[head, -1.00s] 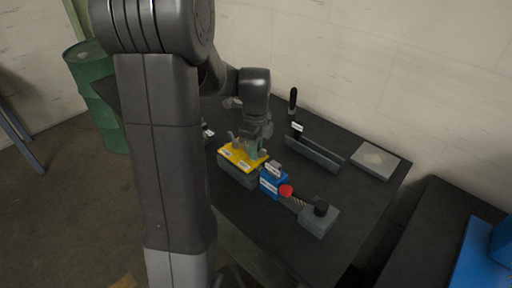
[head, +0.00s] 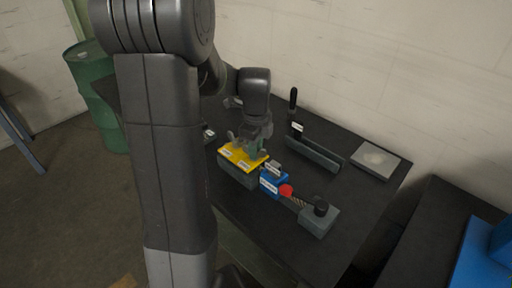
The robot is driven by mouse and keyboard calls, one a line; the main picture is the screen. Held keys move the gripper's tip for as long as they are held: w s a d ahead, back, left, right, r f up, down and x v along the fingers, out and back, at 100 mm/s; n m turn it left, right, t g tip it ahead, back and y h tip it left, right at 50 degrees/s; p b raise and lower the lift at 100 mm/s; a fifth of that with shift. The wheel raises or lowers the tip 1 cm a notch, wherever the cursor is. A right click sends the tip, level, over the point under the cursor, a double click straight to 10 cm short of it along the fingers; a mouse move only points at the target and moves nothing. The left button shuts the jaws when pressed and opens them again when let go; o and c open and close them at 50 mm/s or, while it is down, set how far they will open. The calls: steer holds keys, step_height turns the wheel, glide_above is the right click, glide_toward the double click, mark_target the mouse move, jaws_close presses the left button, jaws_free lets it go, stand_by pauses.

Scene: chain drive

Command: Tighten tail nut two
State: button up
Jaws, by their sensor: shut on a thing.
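My gripper (head: 254,148) points down over the yellow plate (head: 238,158) on the dark bench, at the plate's right half. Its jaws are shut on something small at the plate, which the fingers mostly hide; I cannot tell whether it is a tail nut. Small grey upright parts stand on the yellow plate beside the gripper. The labels on the plate are too small to read. The plate sits on a grey block (head: 236,174).
Right of the plate are a blue block (head: 270,183), a red knob (head: 286,190) and a grey block with a black knob (head: 319,220). Behind are a long grey tray (head: 313,154), a black-handled tool (head: 293,100) and a light square plate (head: 375,161). Bench space between them is clear.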

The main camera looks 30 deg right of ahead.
steer(key=shift+w, duration=0.1)
stand_by(0.3)
steer(key=o, duration=0.7)
steer(key=shift+c, duration=0.2)
steer(key=shift+r, duration=0.15)
step_height(320, 180, up, 14)
steer(key=shift+f, duration=0.2)
